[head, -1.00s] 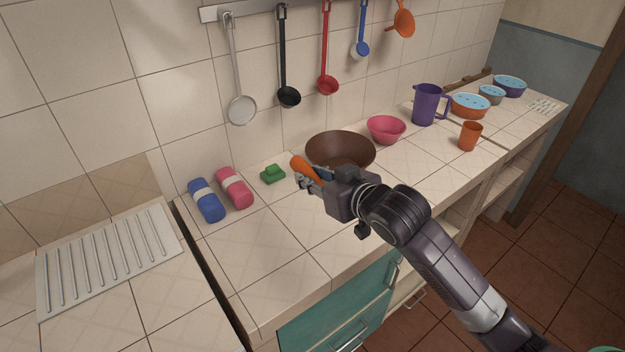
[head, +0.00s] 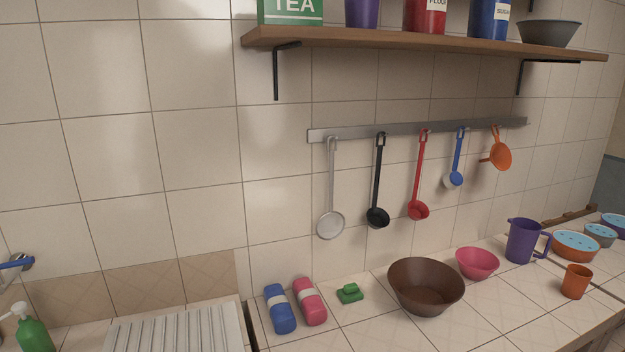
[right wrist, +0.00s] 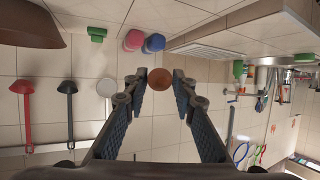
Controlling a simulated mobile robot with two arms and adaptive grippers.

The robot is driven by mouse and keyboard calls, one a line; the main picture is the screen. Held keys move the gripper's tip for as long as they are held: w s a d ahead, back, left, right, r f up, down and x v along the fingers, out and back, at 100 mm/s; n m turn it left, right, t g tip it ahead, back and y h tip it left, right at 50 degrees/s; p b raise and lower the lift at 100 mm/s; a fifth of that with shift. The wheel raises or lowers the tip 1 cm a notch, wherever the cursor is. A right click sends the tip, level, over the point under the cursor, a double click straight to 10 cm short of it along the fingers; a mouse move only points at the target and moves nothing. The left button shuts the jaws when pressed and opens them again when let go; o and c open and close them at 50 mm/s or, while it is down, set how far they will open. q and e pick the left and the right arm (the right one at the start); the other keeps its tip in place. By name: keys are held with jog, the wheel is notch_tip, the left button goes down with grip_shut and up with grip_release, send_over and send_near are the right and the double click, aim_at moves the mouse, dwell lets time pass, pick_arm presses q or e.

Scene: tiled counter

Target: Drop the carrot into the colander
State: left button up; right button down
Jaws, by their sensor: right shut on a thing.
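The carrot (right wrist: 160,78) shows end-on as an orange-brown disc between the fingers of my right gripper (right wrist: 160,82) in the right wrist view. The gripper is shut on it, clear of the counter. No plainly perforated colander shows; a wide brown bowl (head: 427,288) stands on the counter in the head view, and I see no holes in it. Its side also shows at the upper left of the right wrist view (right wrist: 28,26), away from the carrot. My right gripper is outside the head view. My left gripper is in neither view.
A pink bowl (head: 477,264), a green item (head: 349,293) and pink (head: 309,301) and blue (head: 280,308) rolled items are near the brown bowl. Ladles and an orange utensil (head: 499,154) hang on a rail above. A shelf (head: 430,42) is higher up.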

jog(key=s+r+n+g+y, duration=0.1)
jog(key=s+r+n+g, duration=0.1)
jog(key=s, duration=0.3)
jog(key=shift+s+d+y, duration=0.2)
jog(key=shift+s+y, duration=0.2)
jog(key=shift+f, duration=0.1)
